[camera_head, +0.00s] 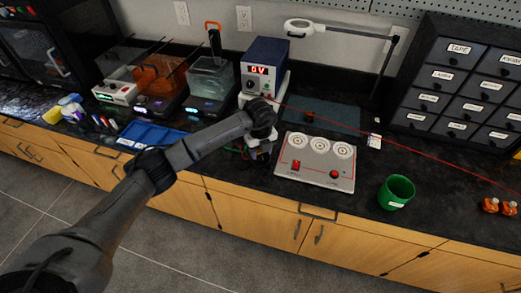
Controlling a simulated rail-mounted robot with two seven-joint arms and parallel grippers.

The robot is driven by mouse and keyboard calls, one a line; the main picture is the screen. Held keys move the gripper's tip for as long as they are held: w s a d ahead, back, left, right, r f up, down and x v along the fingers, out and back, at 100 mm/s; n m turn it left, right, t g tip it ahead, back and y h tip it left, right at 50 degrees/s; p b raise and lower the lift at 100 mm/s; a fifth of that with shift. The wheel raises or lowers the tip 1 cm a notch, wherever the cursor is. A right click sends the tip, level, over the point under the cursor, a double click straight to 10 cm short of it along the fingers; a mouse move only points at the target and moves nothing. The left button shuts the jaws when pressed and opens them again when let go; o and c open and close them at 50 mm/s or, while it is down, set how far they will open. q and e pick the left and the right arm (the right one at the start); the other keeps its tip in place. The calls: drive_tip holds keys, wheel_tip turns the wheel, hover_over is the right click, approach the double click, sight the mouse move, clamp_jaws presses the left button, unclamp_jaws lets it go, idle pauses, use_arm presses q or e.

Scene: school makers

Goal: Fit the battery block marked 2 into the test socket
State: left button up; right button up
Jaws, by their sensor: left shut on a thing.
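My left gripper (259,146) is over the counter near the middle, just left of a light grey panel (322,172). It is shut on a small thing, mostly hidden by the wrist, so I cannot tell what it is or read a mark. I cannot tell which part is the test socket. No block with a readable 2 shows. My right gripper is not in view.
A blue power supply (265,65) with a red display stands behind the gripper. A green cup (396,192) stands right of the panel, with small orange items (490,205) farther right. A dark mat (320,113) lies behind the panel. A thin red line crosses the counter.

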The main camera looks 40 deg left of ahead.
use_arm(q)
drive_tip(key=shift+f, duration=0.4)
drive_tip(key=o, duration=0.7)
drive_tip(key=shift+c, duration=0.2)
drive_tip(key=shift+r, duration=0.1)
wheel_tip(320, 180, up, 2)
drive_tip(key=shift+r+p, duration=0.15)
drive_tip(key=shift+p, duration=0.85)
wheel_tip(320, 180, up, 6)
drive_tip(key=p, duration=0.5)
wheel_tip(320, 180, up, 2)
drive_tip(key=shift+r+p, duration=0.25)
drive_tip(key=shift+p, duration=0.95)
